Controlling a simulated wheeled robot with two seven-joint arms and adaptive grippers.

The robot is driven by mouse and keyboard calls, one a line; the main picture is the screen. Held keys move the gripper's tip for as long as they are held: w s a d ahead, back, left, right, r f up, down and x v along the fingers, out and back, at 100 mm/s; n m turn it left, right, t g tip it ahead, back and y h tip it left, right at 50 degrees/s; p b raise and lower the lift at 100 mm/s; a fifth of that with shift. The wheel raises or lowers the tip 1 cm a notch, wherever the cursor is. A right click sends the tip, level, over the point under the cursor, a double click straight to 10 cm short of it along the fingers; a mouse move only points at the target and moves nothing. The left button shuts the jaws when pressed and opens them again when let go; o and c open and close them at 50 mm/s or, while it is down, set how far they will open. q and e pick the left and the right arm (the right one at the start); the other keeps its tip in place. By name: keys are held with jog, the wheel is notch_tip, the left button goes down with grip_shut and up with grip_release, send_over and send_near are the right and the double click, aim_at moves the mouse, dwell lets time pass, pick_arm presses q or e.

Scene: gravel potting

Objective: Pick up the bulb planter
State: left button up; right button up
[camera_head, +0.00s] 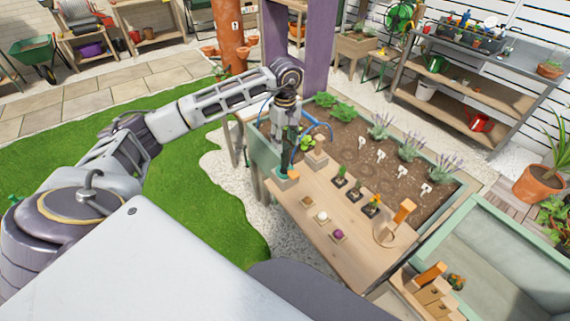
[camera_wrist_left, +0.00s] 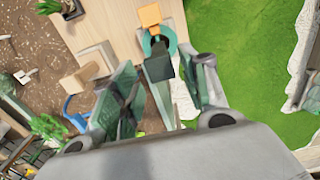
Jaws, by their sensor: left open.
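A teal upright tool with a dark top and a small orange part, apparently the bulb planter (camera_head: 285,161), stands in a block at the far left end of the wooden work board. My left gripper (camera_head: 286,137) is right above it, pointing down. In the left wrist view my open left gripper (camera_wrist_left: 162,80) has one finger on each side of the tool. There the bulb planter (camera_wrist_left: 158,42) shows a teal ring, a dark square piece and an orange end. Whether a finger touches it I cannot tell.
A wooden block (camera_head: 316,160) stands close beside the tool and also shows in the left wrist view (camera_wrist_left: 80,78). Several small potted plants and bulbs lie along the work board (camera_head: 290,208). An orange-handled tool (camera_head: 404,211) stands at its right end. The soil bed (camera_head: 350,135) lies behind.

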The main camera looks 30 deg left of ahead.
aim_at(285, 146)
pick_arm(q)
notch_tip(285, 146, down, 3)
jog(key=shift+f, duration=1.35)
notch_tip(285, 146, down, 3)
jog(key=shift+r+p, duration=0.1)
jog(key=shift+p, duration=0.25)
jog(key=shift+f, duration=0.8)
jog(key=shift+c, duration=0.9)
grip_shut()
pick_arm(e)
jog(key=shift+s+r, duration=0.3)
jog(key=shift+r, duration=0.1)
